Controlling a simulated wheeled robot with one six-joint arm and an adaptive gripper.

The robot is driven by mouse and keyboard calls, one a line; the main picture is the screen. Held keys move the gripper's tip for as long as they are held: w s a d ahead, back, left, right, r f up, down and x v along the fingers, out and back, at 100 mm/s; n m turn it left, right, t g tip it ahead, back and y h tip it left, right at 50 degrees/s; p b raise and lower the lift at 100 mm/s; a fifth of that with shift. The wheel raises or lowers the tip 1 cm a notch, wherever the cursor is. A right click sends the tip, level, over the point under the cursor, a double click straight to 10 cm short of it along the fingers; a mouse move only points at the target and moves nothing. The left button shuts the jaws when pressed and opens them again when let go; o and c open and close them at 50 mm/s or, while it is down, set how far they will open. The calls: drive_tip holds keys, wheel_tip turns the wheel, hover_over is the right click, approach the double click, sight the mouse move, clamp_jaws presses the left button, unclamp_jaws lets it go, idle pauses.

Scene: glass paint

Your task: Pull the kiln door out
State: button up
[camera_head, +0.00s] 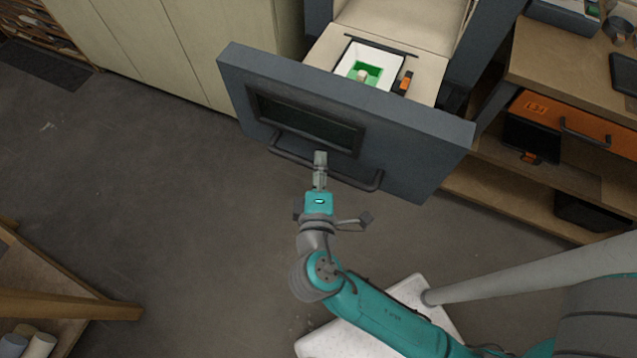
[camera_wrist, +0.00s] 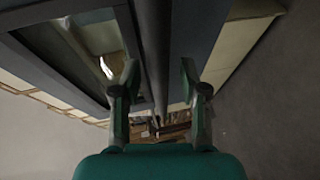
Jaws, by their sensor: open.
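The kiln door (camera_head: 420,150) is a thick blue-grey panel with a dark window (camera_head: 308,122). It stands out in front of the kiln body (camera_head: 492,35), with a pale bed (camera_head: 428,68) showing between them. A dark bar handle (camera_head: 345,178) runs across the door's front. My gripper (camera_head: 320,156) is at the middle of this handle. In the wrist view my gripper (camera_wrist: 158,80) has its fingers apart, and the handle bar (camera_wrist: 154,45) runs between them. I cannot tell whether a finger touches the bar.
A white tray (camera_head: 390,62) with a green inside and a small orange-and-black item (camera_head: 403,82) sit on the bed. A wooden workbench (camera_head: 560,60) with an orange drawer (camera_head: 590,128) stands right. Pale cabinets (camera_head: 150,40) stand behind left. The floor (camera_head: 150,180) left of the door is clear.

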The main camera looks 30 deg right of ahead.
drive_tip(key=v, duration=1.1)
drive_tip(key=shift+s, duration=0.15)
drive_tip(key=shift+a+r, duration=0.1)
idle(0.6)
